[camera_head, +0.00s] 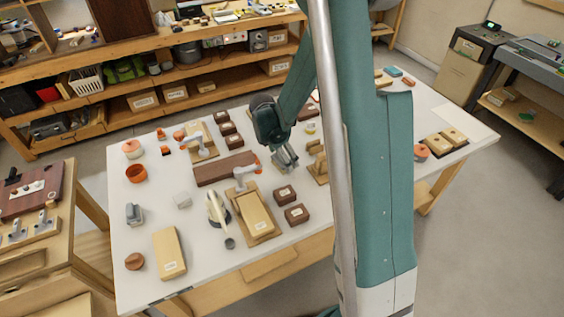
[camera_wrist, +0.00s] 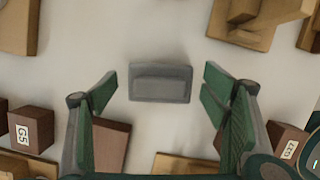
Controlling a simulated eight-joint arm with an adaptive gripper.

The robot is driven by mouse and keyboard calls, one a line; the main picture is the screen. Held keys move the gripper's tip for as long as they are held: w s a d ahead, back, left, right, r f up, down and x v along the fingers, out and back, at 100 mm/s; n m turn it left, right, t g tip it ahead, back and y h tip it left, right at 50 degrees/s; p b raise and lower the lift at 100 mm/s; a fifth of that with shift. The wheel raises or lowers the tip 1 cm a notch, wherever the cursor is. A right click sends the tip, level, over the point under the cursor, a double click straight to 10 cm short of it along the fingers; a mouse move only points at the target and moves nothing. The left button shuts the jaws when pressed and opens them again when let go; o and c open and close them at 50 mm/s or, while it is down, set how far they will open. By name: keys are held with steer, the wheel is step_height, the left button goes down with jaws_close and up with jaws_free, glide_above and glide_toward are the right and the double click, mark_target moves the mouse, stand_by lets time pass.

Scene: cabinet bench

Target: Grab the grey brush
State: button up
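A grey rectangular block (camera_wrist: 160,82) with a raised middle lies on the white table in the wrist view. It looks like the grey brush, but no bristles can be made out. My gripper (camera_wrist: 161,92) is open and empty, its green-padded fingers wide apart to the left and right of the block. No finger is seen touching it. In the head view my gripper (camera_head: 284,158) hangs over the middle of the table, and I cannot make out the block there. Another grey object (camera_head: 134,214) stands near the table's left side.
Brown labelled blocks (camera_head: 297,214) and a wooden board with a cream block (camera_head: 256,216) stand in front of my gripper. A long brown block (camera_head: 225,168) lies to its left. Wooden pieces (camera_wrist: 262,12) stand near the block in the wrist view. White table (camera_head: 150,195) is bare between items.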

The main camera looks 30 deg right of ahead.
steer(key=c, duration=1)
steer(key=shift+r+p, duration=0.85)
steer(key=shift+r, duration=4.15)
